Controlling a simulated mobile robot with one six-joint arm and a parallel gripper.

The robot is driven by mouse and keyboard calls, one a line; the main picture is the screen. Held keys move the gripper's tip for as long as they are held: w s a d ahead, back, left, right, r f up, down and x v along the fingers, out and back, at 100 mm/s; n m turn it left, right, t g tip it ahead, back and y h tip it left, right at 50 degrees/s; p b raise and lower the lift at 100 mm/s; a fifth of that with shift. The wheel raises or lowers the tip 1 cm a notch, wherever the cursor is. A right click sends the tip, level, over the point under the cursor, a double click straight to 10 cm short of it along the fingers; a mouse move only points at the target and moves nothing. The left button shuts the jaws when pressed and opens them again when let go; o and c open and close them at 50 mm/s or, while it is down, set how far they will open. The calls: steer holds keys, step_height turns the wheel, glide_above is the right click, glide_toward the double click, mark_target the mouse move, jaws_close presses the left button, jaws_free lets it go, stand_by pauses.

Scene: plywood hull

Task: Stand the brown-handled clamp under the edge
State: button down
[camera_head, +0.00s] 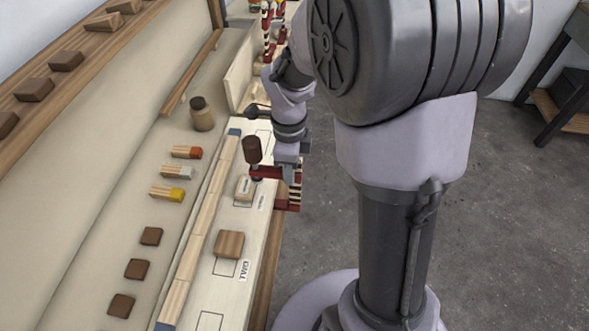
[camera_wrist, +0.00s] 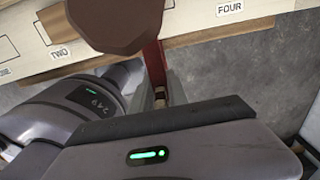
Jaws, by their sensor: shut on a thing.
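The brown-handled clamp (camera_head: 252,150) is at the right edge of the pale board (camera_head: 208,322). Its handle points up and its red bar runs down to a striped red part (camera_head: 294,190) beside the edge. In the wrist view the brown handle (camera_wrist: 115,22) fills the top and the red bar (camera_wrist: 156,65) runs down between my fingers. My gripper (camera_head: 284,162) is shut on the clamp; it also shows in the wrist view (camera_wrist: 162,95). Whether the clamp's lower jaw touches the underside of the edge is hidden.
A wooden block (camera_head: 229,243) sits near the TWO label and a paler block (camera_head: 244,188) lies just below the clamp. More red clamps (camera_head: 268,30) stand farther back. A brown jar (camera_head: 202,114) and several small blocks lie left of the board. Open floor lies to the right.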

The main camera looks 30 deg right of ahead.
mark_target(274, 170)
steer(key=shift+w+a, duration=0.55)
steer(key=shift+a, duration=0.25)
steer(key=shift+w+a, duration=0.5)
steer(key=shift+a, duration=0.25)
steer(key=c, duration=1.2)
jaws_free()
